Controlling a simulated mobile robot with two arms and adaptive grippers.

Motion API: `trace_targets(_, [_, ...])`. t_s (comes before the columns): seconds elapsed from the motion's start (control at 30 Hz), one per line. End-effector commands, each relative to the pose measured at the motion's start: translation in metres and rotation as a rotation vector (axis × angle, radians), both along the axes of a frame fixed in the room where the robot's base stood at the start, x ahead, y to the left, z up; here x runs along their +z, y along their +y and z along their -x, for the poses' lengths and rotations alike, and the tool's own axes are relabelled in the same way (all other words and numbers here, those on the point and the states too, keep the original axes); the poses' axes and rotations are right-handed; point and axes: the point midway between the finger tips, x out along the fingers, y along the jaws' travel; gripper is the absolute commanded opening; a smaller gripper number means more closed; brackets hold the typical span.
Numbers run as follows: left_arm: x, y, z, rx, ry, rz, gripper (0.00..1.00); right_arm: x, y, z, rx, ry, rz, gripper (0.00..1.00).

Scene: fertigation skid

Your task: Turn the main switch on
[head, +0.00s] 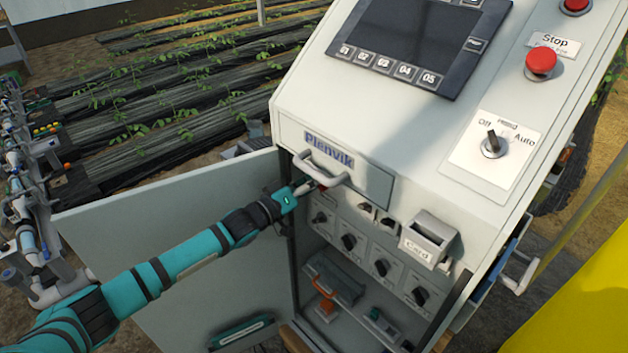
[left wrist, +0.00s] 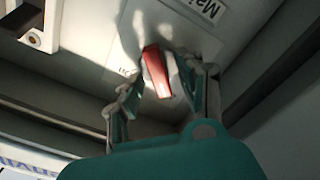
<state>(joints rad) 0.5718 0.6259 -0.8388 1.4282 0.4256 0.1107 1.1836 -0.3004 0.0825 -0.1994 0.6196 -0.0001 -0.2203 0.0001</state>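The main switch's red lever (left wrist: 156,72) shows in the left wrist view on a pale plate, beside a white label (left wrist: 205,10) whose visible letters read "Mai". My left gripper (left wrist: 160,92) has its fingers spread on either side of the lever. The right finger is close to it and a gap shows on the left; I cannot tell whether either touches. In the head view my left gripper (head: 308,187) reaches into the open cabinet, just under the drawer handle (head: 322,168). Only a bit of red (head: 323,187) shows there. My right gripper is not in view.
The cabinet door (head: 190,240) stands open to the left, behind my left arm. Several black knobs (head: 349,241) and a card holder (head: 428,238) sit right of the gripper. The sloped panel above carries a red stop button (head: 540,61) and an Off/Auto selector (head: 493,146).

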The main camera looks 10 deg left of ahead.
Motion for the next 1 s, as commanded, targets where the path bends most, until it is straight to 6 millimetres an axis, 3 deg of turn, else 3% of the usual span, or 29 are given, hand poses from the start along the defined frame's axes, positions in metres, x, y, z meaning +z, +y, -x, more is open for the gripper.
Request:
trace_targets(0.2, [-0.0002, -0.0002, -0.0001, 0.000, 0.000, 0.000, 0.38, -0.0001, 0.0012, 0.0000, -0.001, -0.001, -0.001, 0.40])
trace_targets(0.5, [-0.0003, 0.0001, 0.0001, 0.000, 0.000, 0.000, 0.00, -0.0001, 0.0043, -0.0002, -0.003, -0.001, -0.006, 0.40])
trace_targets(1.0, [-0.0001, -0.0001, 0.0003, 0.001, -0.036, -0.056, 0.00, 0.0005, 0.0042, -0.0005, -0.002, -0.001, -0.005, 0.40])
